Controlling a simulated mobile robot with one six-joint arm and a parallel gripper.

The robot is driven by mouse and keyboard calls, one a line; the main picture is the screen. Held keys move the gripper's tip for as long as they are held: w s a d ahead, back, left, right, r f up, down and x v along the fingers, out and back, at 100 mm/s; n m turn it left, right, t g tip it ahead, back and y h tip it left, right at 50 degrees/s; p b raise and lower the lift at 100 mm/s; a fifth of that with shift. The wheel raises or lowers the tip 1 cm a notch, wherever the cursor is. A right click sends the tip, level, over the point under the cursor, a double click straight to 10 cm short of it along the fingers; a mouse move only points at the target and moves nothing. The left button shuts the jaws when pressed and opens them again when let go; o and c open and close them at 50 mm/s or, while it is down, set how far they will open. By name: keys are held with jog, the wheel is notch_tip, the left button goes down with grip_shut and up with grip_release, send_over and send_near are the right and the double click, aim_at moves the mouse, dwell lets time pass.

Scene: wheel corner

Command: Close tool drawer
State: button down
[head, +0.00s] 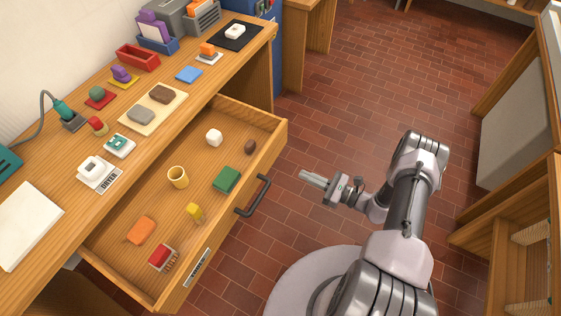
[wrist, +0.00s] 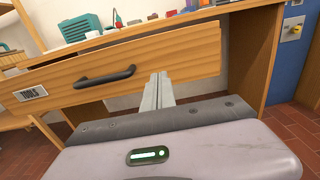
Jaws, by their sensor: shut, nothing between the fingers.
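The tool drawer (head: 208,262) is pulled well out from under the wooden workbench, with its inside open to view. Its front also shows in the wrist view (wrist: 180,63). A dark bar handle (head: 254,196) sits on the middle of the drawer front; in the wrist view the handle (wrist: 104,77) lies left of my fingers. My gripper (head: 303,176) is shut and empty, in front of the drawer and to the right of the handle in the head view. In the wrist view my fingertips (wrist: 159,75) overlap the drawer front; I cannot tell whether they touch it.
The benchtop (head: 55,245) carries many tools. Brick floor (head: 370,75) lies clear beyond my arm; wooden shelving (head: 507,235) stands at the right.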

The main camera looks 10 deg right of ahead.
jog(key=b, duration=0.3)
send_near(268, 159)
jog(key=x, duration=0.5)
jog(key=shift+w+a+f, duration=0.1)
jog(key=shift+w+a, duration=0.05)
jog(key=shift+a, duration=0.05)
jog(key=shift+w+a, duration=0.45)
jog(key=shift+a, duration=0.05)
jog(key=shift+a+r, duration=0.1)
jog(key=shift+r, duration=0.1)
